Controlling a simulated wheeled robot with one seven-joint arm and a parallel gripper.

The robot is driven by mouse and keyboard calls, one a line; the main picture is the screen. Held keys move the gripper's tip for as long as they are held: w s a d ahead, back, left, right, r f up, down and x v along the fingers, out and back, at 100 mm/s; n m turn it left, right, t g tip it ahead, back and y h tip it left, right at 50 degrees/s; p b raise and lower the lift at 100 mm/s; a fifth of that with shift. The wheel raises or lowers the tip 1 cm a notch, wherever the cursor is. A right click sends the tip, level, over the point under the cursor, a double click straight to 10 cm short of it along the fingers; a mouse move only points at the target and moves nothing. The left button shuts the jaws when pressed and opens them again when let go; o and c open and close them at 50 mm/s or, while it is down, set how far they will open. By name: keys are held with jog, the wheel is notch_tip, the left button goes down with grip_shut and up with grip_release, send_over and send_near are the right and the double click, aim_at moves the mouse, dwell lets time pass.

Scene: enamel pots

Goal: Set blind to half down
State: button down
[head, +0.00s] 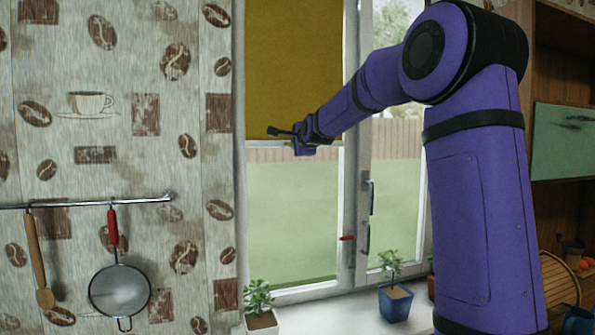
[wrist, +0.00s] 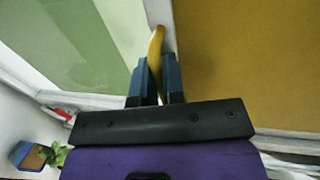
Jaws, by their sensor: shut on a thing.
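The mustard-yellow blind (head: 293,70) hangs over the upper part of the left window pane in the head view. Its lower edge is near mid-frame, with bare glass below; its top is out of view. My gripper (head: 275,131) is at this lower edge. In the wrist view the blind (wrist: 250,65) fills the right side. There my gripper (wrist: 157,80) is shut on a narrow, curved yellow piece (wrist: 156,48) at the blind's edge, apparently its pull tab. The part between the fingers is mostly hidden.
Potted plants stand on the sill, one in a white pot (head: 262,321) and one in a blue pot (head: 396,302). A window handle (head: 366,215) is right of the pane. A strainer (head: 120,290) hangs on a wall rail at left. A green cabinet door (head: 562,142) is at right.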

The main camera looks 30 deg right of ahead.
jog(key=shift+r, duration=2)
jog(key=c, duration=1.2)
grip_release()
jog(key=shift+c, duration=0.2)
